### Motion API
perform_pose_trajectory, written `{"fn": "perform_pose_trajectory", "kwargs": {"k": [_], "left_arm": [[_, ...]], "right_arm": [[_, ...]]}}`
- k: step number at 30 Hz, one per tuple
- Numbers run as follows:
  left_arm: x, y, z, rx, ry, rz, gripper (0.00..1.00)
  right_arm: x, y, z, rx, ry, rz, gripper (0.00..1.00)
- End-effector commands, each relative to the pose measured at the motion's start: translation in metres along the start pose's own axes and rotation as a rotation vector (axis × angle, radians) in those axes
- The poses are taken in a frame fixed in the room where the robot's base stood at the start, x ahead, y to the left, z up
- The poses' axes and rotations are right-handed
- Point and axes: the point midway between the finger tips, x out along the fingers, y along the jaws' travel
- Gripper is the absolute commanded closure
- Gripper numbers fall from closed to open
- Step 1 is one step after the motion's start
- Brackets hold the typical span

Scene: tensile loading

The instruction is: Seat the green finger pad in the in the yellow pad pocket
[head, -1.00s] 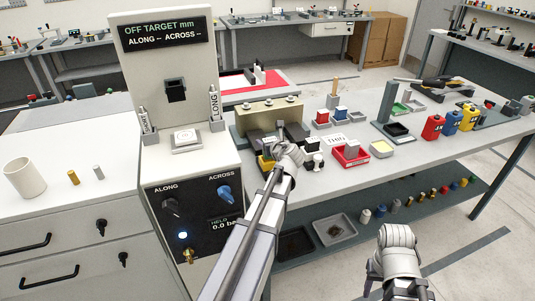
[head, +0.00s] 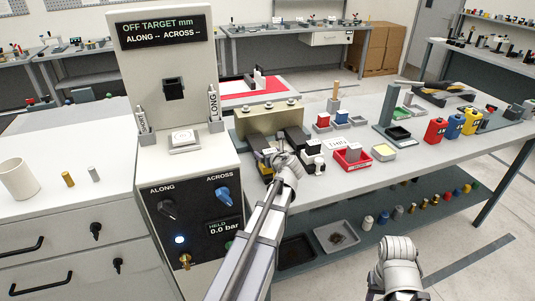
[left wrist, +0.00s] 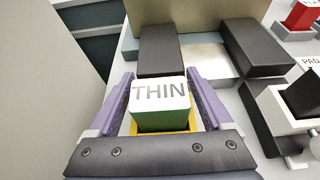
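The green finger pad (left wrist: 162,121), with a white top marked THIN, stands between the two purple fingers of my left gripper (left wrist: 160,95) in the left wrist view. The yellow pad pocket (left wrist: 194,122) shows as a rim under and around the pad's near end. Narrow gaps show between the pad's sides and the fingers, so the gripper looks open around it. Whether the pad sits fully down is hidden. In the head view my left gripper (head: 277,158) is over the yellow part (head: 263,169) beside the fixture and hides the pad. My right gripper is not in view.
Black blocks (left wrist: 251,48) lie just beyond and right of the pad, before a tan block (head: 268,122). A black-and-white piece (head: 313,154) and a red tray (head: 353,165) stand to the right. The tester column (head: 172,80) rises on the left.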

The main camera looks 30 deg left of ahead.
Motion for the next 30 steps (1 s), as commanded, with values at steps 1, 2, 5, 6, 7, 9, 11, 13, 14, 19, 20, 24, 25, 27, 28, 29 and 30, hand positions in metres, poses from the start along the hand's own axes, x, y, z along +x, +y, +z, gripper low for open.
{"fn": "perform_pose_trajectory", "kwargs": {"k": [1,2,5,6,7,9,11,13,14,19,20,24,25,27,28,29,30], "left_arm": [[0.0,0.0,0.0,0.0,0.0,0.0,0.1],[0.0,0.0,0.0,0.0,0.0,0.0,0.08],[0.0,0.0,0.0,0.0,0.0,0.0,0.08],[0.0,0.0,0.0,0.0,0.0,0.0,0.08],[0.0,0.0,0.0,0.0,0.0,0.0,0.08],[0.0,0.0,0.001,0.0,0.0,0.0,0.08],[-0.002,0.0,0.004,0.0,0.0,0.0,0.08],[-0.01,0.001,0.004,0.001,0.0,-0.001,0.08],[-0.015,0.001,0.005,0.001,0.0,-0.002,0.08],[-0.051,0.002,0.006,0.002,0.0,-0.003,0.08],[-0.058,0.002,0.006,0.002,0.0,-0.003,0.08],[-0.085,0.001,0.005,0.002,0.0,-0.003,0.08],[-0.09,0.001,0.005,0.002,0.0,-0.003,0.08],[-0.101,0.001,0.005,0.001,0.0,-0.002,0.08],[-0.104,0.001,0.005,0.001,0.0,-0.002,0.08],[-0.108,0.001,0.004,0.001,0.0,-0.002,0.08],[-0.111,0.001,0.004,0.001,0.0,-0.002,0.08]], "right_arm": [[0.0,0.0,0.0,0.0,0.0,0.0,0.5],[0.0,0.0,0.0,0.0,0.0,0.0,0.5],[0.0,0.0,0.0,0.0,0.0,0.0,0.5],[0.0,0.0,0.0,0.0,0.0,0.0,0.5],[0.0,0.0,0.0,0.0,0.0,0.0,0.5],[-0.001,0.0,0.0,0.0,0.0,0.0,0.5],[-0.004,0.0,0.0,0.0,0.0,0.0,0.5],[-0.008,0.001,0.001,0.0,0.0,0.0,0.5],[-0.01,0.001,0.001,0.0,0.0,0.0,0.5],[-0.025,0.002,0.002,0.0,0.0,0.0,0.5],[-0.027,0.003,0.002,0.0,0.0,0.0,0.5],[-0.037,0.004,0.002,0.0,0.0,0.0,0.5],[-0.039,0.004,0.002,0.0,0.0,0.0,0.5],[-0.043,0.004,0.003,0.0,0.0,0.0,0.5],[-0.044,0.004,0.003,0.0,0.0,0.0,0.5],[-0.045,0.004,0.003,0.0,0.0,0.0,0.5],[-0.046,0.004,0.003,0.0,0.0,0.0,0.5]]}}
